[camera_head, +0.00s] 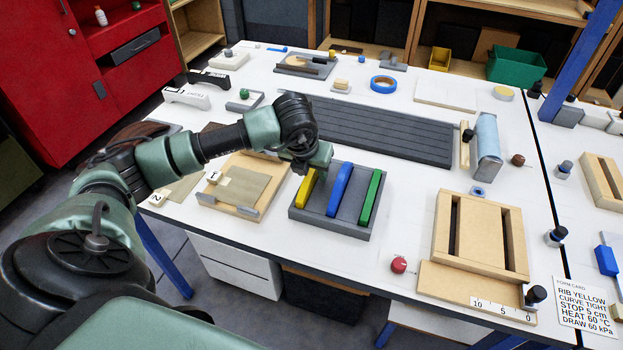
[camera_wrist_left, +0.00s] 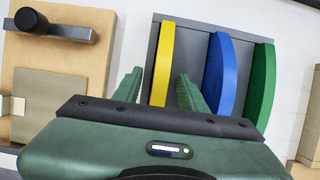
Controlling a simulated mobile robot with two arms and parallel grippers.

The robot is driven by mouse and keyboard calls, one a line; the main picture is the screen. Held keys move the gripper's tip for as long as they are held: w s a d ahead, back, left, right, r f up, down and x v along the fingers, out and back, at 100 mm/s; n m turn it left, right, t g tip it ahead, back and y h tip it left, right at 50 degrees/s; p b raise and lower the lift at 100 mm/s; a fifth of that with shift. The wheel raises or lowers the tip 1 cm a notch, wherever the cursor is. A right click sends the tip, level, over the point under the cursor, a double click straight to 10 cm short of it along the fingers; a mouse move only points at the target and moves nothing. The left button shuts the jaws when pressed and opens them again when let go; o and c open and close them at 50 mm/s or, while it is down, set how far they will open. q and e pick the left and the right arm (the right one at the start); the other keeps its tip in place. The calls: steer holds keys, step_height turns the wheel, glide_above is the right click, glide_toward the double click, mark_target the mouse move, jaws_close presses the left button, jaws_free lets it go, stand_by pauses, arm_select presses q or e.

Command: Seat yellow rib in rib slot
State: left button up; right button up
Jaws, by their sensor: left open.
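The yellow rib (camera_head: 306,187) stands in a grey rack (camera_head: 333,236) beside a blue rib (camera_head: 339,189) and a green rib (camera_head: 370,198). My left gripper (camera_wrist_left: 160,75) is open, with its fingers on either side of the yellow rib (camera_wrist_left: 162,62) in the left wrist view. I cannot tell whether either finger touches it. In the head view the left gripper (camera_head: 312,165) is over the rack's left end and hides part of the rib. A wooden form (camera_head: 481,238) with dark slots, perhaps the rib slot, stands at the right. My right gripper is not in view.
A board with a tan sheet (camera_head: 238,190) lies left of the rack. A red knob (camera_head: 398,265) sits between rack and form. A ribbed grey panel (camera_head: 380,130) lies behind. The form card (camera_head: 584,307) reads "RIB YELLOW".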

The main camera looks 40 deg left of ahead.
arm_select(q)
jaws_close()
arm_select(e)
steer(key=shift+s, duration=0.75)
arm_select(q)
steer(key=shift+r, duration=0.15)
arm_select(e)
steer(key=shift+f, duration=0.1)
